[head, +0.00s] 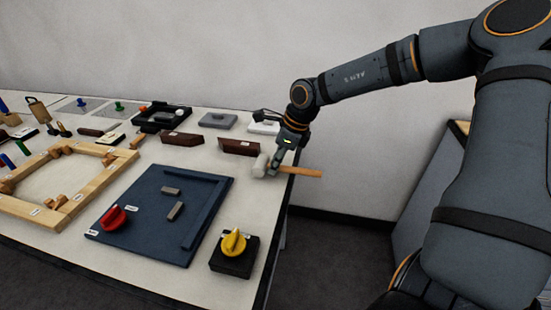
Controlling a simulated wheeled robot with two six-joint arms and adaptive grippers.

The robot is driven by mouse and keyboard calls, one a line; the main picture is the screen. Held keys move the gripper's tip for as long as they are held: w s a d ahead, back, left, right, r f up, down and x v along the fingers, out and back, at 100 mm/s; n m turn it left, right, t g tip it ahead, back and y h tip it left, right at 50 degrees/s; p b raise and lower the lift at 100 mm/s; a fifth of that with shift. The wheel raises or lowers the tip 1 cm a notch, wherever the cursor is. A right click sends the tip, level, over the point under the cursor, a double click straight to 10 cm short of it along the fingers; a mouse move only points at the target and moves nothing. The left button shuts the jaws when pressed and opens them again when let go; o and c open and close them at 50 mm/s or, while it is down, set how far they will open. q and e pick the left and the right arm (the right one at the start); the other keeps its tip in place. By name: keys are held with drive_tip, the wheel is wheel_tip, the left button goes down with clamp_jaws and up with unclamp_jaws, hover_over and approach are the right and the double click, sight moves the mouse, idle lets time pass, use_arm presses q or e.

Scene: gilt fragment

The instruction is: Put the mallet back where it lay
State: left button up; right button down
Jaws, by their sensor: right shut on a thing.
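The mallet (306,172) has a pale grey head and an orange-brown wooden handle. It is at the table's right edge, with the handle pointing right past the edge. My right gripper (276,165) reaches down from above and is shut on the mallet near its head. I cannot tell whether the mallet touches the table. My left gripper is not in the head view.
A blue board (140,220) with a red knob (112,217) and grey blocks lies in front. A black block with a yellow knob (234,242) sits near the front right corner. A wooden frame (80,203) lies left. Dark brown blocks (238,147) stand behind.

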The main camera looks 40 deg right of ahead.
drive_tip(key=shift+f, duration=0.45)
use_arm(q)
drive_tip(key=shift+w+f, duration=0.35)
use_arm(e)
drive_tip(key=shift+f, duration=0.2)
drive_tip(key=c, duration=1.2)
unclamp_jaws()
wheel_tip(320, 180, up, 10)
drive_tip(key=shift+r, duration=0.1)
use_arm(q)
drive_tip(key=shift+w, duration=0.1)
